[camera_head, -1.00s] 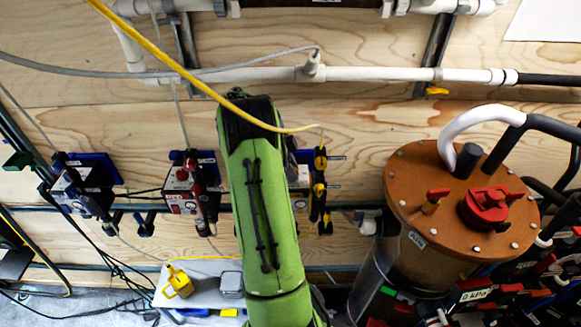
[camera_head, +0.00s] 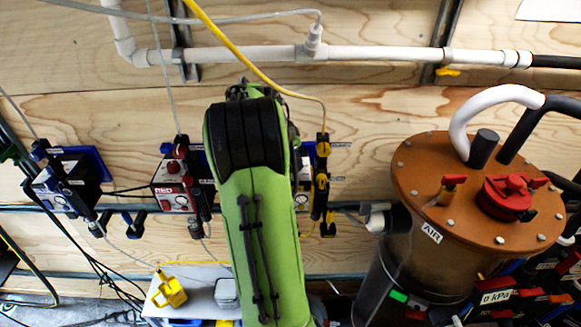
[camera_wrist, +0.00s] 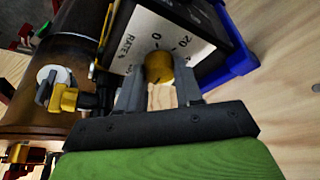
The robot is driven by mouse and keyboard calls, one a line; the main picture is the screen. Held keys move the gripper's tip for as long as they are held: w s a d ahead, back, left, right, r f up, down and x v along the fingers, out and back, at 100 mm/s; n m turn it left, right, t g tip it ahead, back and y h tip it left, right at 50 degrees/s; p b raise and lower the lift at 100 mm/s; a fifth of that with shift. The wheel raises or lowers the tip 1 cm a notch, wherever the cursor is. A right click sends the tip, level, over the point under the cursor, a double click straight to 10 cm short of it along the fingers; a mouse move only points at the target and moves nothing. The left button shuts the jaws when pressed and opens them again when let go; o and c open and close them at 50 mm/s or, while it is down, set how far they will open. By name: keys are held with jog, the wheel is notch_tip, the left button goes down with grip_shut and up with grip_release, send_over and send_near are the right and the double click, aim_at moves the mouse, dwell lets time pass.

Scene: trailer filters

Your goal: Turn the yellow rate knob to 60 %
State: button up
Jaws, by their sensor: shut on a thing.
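The yellow rate knob (camera_wrist: 158,66) is on the white dial face (camera_wrist: 126,58) of a dark box with blue edging, in the wrist view. The face reads "RATE %", with 0 and 20 legible near the knob. The grey fingers of my gripper (camera_wrist: 160,88) are on either side of the knob and shut on it. The knob's pointer mark cannot be read clearly. In the head view, my green arm hides the knob, my gripper and most of that box.
An orange-lidded tank (camera_head: 470,190) stands right of my arm. Yellow and black fittings (camera_head: 321,185) are close beside the arm. A red-labelled pump box (camera_head: 177,188) is on the left. A yellow cable (camera_head: 245,55) hangs above.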

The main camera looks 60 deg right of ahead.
jog(key=n+t+b, duration=0.1)
jog(key=n, duration=0.1)
jog(key=n+b, duration=0.1)
jog(key=n, duration=0.1)
jog(key=shift+s+f+n+t, duration=0.1)
jog(key=shift+s+n+t, duration=0.05)
jog(key=shift+n+t, duration=0.2)
jog(key=n+t+b, duration=0.1)
jog(key=n+t, duration=0.1)
jog(key=n, duration=0.2)
jog(key=shift+s+n, duration=0.1)
jog(key=shift+n, duration=0.25)
jog(key=o, duration=1)
jog(key=p+v, duration=0.2)
jog(key=v, duration=1.4)
jog(key=shift+d, duration=0.2)
